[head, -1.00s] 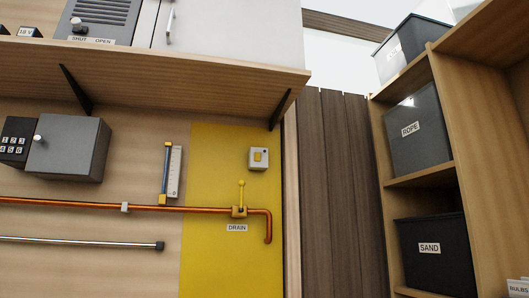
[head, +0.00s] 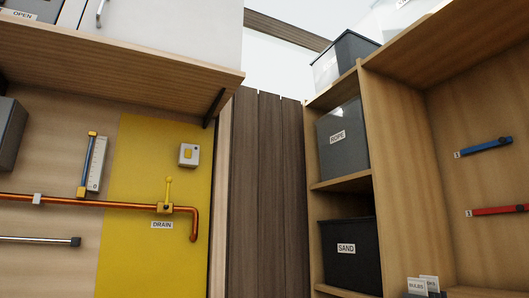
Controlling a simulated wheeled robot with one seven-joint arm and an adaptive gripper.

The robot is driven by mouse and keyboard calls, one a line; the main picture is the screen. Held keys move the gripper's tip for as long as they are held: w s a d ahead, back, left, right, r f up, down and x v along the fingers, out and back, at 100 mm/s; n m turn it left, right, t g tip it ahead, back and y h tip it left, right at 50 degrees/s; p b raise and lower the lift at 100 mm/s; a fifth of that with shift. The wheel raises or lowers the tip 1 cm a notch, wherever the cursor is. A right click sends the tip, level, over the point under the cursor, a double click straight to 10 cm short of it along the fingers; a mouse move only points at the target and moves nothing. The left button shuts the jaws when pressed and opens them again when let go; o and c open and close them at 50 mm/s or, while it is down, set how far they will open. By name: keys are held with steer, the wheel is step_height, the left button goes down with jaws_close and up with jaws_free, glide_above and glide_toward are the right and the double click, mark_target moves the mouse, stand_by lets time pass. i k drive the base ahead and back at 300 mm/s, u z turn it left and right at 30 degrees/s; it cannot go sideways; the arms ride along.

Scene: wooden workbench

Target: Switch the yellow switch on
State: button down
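The yellow switch (head: 188,154) is a small yellow rocker on a light grey box. The box is mounted high on the yellow wall panel (head: 150,250), left of centre in the head view. Whether the rocker is on or off is too small to tell. My gripper is not in view.
Below the switch, a copper pipe (head: 90,203) carries a yellow valve handle (head: 168,190) above a DRAIN label (head: 162,225). A wooden shelf (head: 120,72) juts out above. At right, a shelving unit (head: 340,184) holds a ROPE bin (head: 345,155) and a SAND bin (head: 350,270).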

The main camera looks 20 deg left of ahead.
mark_target(187, 151)
steer(key=z, duration=0.35)
steer(key=k, duration=0.45)
steer(key=u, duration=1.45)
steer(key=i, duration=0.5)
steer(key=z, duration=0.05)
